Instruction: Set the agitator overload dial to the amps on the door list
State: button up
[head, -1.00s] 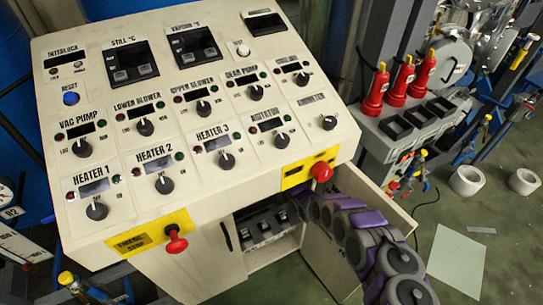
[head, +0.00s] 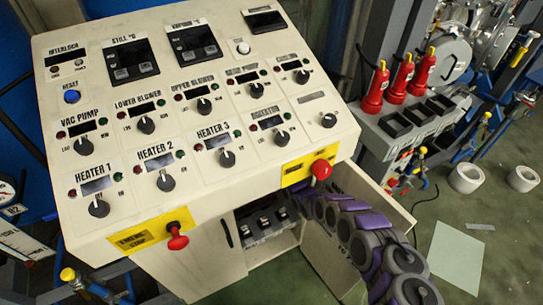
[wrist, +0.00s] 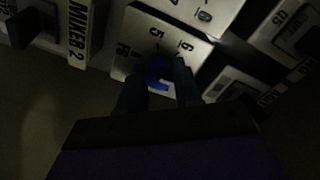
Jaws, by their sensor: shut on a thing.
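In the wrist view, a small blue dial (wrist: 159,70) sits on a pale module face with printed numbers around it; a 5 and a 6 are legible. My gripper (wrist: 159,88) is shut on this dial, with one dark finger on each side. The view is dim, and I cannot tell the exact setting. In the head view my arm reaches into the open cabinet below the console (head: 190,130), and the gripper is hidden there. The open cabinet door (head: 385,192) stands to the right; no list on it is readable.
Beside the dial, a "MIXER 2" label (wrist: 80,30) and neighbouring modules (wrist: 240,88) stand close by. In the cabinet, a row of dark switch units (head: 264,222) shows left of my arm. Red emergency knobs (head: 177,241) project from the console front.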

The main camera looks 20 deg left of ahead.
jog(key=shift+d+f, duration=0.15)
jog(key=o, duration=1)
jog(key=shift+w, duration=0.1)
jog(key=shift+o, duration=0.2)
jog(key=p+v, duration=0.3)
jog(key=v, duration=1.4)
jog(key=shift+p, duration=0.4)
jog(key=shift+f, duration=0.1)
